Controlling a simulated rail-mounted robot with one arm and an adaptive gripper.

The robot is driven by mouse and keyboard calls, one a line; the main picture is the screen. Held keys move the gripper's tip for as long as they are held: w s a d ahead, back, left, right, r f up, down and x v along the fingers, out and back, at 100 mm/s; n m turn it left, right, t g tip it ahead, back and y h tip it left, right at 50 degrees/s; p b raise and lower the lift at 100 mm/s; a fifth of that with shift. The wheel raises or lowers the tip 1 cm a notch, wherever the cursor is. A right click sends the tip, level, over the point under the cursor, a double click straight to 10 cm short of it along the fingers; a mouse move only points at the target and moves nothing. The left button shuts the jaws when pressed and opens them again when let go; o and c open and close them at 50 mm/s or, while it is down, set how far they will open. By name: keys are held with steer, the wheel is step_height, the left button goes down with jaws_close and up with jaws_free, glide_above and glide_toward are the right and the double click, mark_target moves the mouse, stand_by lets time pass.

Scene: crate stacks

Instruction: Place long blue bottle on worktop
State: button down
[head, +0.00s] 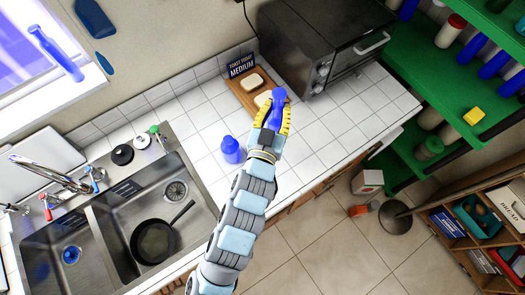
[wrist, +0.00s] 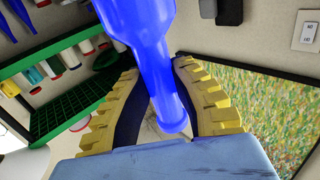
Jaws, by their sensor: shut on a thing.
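My gripper (head: 272,118) is shut on a long blue bottle (head: 278,97), over the white tiled worktop (head: 330,136). In the wrist view the bottle (wrist: 146,45) has its narrow neck between the yellow-padded fingers of my gripper (wrist: 160,100), and its wider body runs out of the top of the picture. Whether its base touches the worktop cannot be told. A second, shorter-looking blue bottle (head: 231,150) stands on the worktop to the left of my gripper. Another long blue bottle (head: 55,53) is on the windowsill at the upper left.
A toaster oven (head: 318,45) stands at the back right. The sink (head: 110,215) with a black pan (head: 153,241) is at left. Tiles right of my gripper are clear.

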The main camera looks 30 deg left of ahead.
steer(key=w+a+f+y+b, duration=0.1)
steer(key=w+a+f+b, duration=0.3)
steer(key=w+f+b, duration=0.5)
steer(key=shift+w+a+f+n, duration=0.2)
steer(key=shift+w+f+n, duration=0.2)
steer(key=shift+w+f, duration=1.4)
steer(key=shift+s+f, duration=0.3)
steer(key=shift+f, duration=0.1)
steer(key=c, duration=1)
jaws_free()
steer(key=shift+r, duration=0.2)
